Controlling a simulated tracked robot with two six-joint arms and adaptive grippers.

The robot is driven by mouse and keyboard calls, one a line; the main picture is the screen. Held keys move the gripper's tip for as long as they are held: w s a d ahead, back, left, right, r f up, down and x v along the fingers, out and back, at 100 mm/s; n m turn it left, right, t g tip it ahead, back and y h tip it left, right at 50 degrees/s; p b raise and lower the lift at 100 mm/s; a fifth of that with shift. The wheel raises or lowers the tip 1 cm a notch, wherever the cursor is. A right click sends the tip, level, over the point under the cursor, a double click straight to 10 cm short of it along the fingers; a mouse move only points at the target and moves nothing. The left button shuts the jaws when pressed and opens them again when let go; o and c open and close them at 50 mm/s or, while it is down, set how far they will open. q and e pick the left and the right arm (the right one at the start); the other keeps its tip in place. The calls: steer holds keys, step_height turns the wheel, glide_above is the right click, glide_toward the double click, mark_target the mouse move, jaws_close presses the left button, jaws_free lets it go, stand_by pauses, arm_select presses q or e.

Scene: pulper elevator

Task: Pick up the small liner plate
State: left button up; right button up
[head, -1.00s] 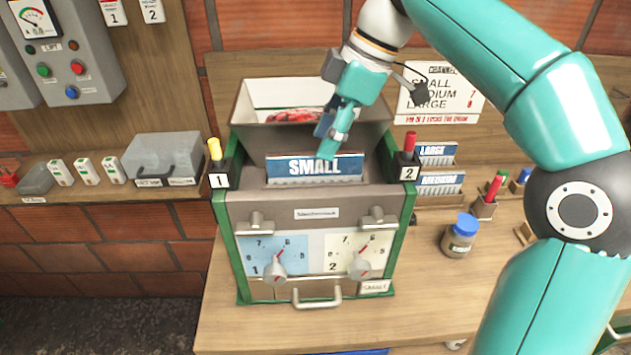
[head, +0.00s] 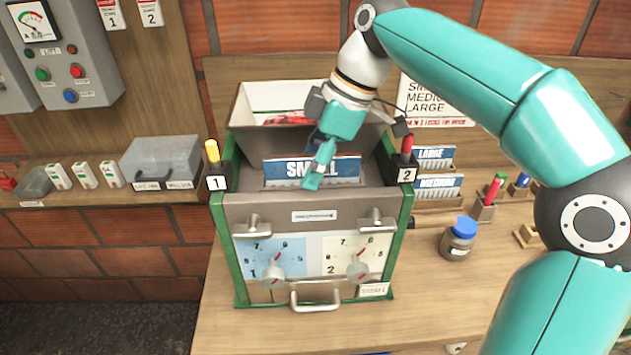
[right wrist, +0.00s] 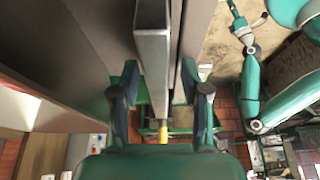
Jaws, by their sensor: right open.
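The small liner plate (head: 340,168), with a blue band marked SMALL and a toothed lower part, stands upright in the top of the grey and green machine. My right gripper (head: 313,180) is open and reaches down at the plate from above, covering part of its lettering. In the right wrist view the open fingers (right wrist: 160,95) stand one on each side of a long metal edge (right wrist: 152,60), seemingly the plate's top edge. Gaps show on both sides of it. The plate's lower part is hidden in the machine. My left gripper is not in the head view.
A hopper (head: 285,103) rises right behind the plate. Yellow-topped post 1 (head: 213,165) and red-topped post 2 (head: 406,158) flank it. The large (head: 430,154) and medium (head: 438,187) plates stand in a rack to the right.

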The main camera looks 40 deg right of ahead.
steer(key=shift+f, duration=0.15)
steer(key=shift+c, duration=0.3)
jaws_close()
